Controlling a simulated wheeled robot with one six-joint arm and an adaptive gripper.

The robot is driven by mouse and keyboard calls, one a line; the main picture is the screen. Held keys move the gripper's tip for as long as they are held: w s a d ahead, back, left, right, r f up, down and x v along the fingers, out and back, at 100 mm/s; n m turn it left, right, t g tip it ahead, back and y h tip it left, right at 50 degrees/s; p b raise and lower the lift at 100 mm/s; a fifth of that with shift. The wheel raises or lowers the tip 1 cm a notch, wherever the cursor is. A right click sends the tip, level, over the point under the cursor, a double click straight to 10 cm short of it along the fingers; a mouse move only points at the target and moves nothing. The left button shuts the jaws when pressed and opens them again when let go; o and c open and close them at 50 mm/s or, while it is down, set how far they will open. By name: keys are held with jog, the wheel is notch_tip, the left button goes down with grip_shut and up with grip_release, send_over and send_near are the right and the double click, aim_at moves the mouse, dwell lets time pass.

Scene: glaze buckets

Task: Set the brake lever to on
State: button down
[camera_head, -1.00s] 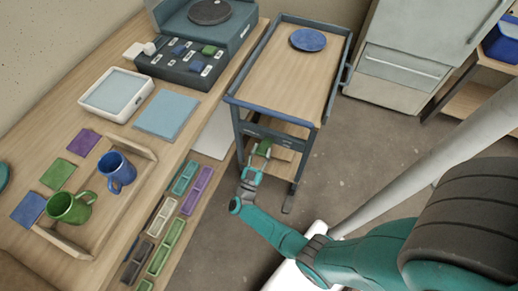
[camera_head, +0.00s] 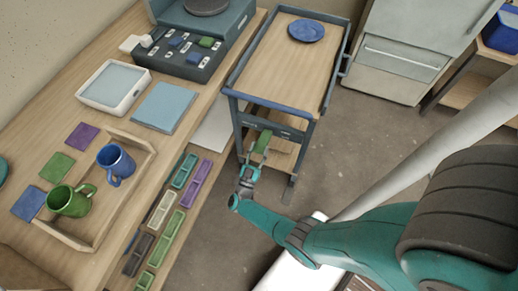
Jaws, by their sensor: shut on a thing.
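The green brake lever (camera_head: 263,143) is on the near end of the blue-grey cart (camera_head: 272,110), below its top rail. It slopes down toward my arm. My gripper (camera_head: 254,164) is shut on the lower end of the lever, with my teal arm reaching in from the lower right. The fingertips are small and partly merge with the lever in this view. Labels marking on or off cannot be read.
A blue plate (camera_head: 306,30) lies on the cart's wooden top. The workbench at left holds a tray (camera_head: 84,247) with a blue mug (camera_head: 117,163) and a green mug (camera_head: 70,200). A pale cabinet (camera_head: 400,70) stands behind the cart.

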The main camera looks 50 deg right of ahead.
jog(key=shift+s+f, duration=0.2)
jog(key=shift+f, duration=0.15)
jog(key=c, duration=0.8)
grip_release()
jog(key=shift+o, duration=1.2)
jog(key=shift+w, duration=0.1)
jog(key=shift+r, duration=0.15)
jog(key=shift+a, duration=0.15)
jog(key=v, duration=1.1)
jog(key=shift+a, duration=0.35)
